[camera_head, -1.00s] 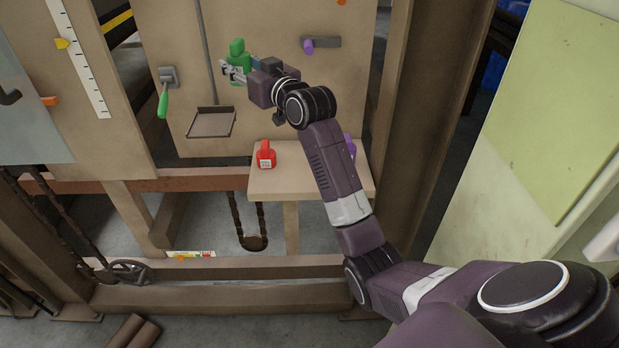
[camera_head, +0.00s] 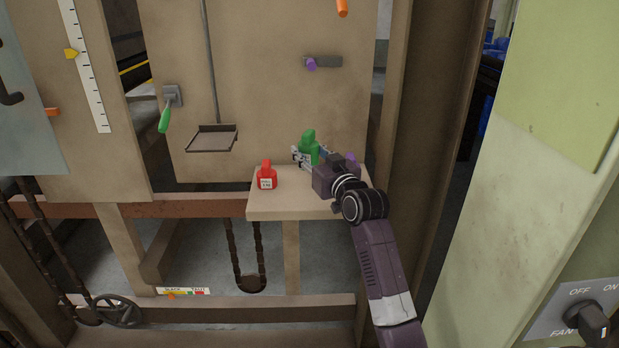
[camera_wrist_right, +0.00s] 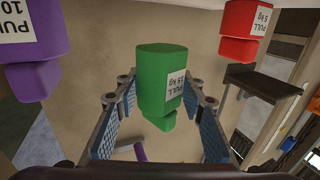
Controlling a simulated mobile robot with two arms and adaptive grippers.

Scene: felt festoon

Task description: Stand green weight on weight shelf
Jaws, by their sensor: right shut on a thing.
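The green weight (camera_head: 309,142) is in my right gripper (camera_head: 308,157), over the back part of the wooden weight shelf (camera_head: 275,205). In the right wrist view the green weight (camera_wrist_right: 160,80) sits between the two blue-padded fingers (camera_wrist_right: 163,128), with a "PULL" label on its side. My right gripper is shut on it. The gripper hides its base, so I cannot tell whether it touches the shelf. My left gripper is not in view.
A red weight (camera_head: 266,177) stands on the shelf's left part. A purple weight (camera_head: 352,160) is at the right, partly hidden by my gripper. A hanging tray (camera_head: 212,140) and a green-handled lever (camera_head: 165,110) are at the left. A purple peg (camera_head: 311,64) is above.

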